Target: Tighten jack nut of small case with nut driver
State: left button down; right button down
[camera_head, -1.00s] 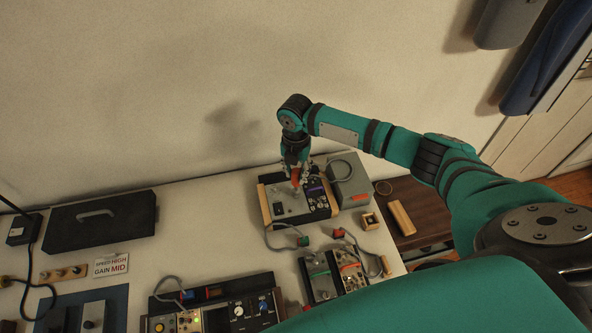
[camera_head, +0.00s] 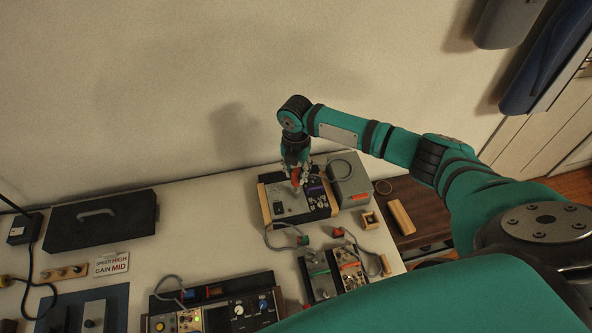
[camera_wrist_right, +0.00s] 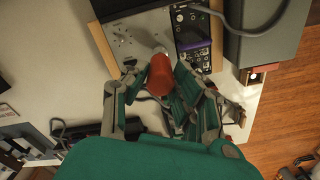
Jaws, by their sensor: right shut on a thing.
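The small case (camera_head: 288,208), with wooden side cheeks, a grey panel and a dark section with a purple screen, lies at the back right of the table. It also shows at the top of the right wrist view (camera_wrist_right: 140,38). My right gripper (camera_head: 298,170) is above it, pointing down, shut on the red handle of the nut driver (camera_wrist_right: 160,75). The driver's pale metal end meets or hovers just over the grey panel; I cannot tell which. The jack nut is hidden beneath it. My left gripper is out of view.
A grey box (camera_head: 350,185) with a cable on top stands right beside the case. A black case (camera_head: 100,222) is at the back left. The table between is clear.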

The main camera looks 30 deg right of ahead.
jog(key=shift+f+b, duration=0.45)
jog(key=shift+f, duration=0.45)
jog(key=shift+r+m+p, duration=0.1)
jog(key=shift+m+p, duration=0.2)
jog(key=shift+p, duration=0.1)
jog(key=shift+m+p, duration=0.75)
jog(key=shift+m, duration=0.15)
jog(key=shift+m+p, duration=0.35)
jog(key=shift+m, duration=0.15)
jog(key=shift+m+p, duration=0.75)
jog(key=shift+m, duration=0.35)
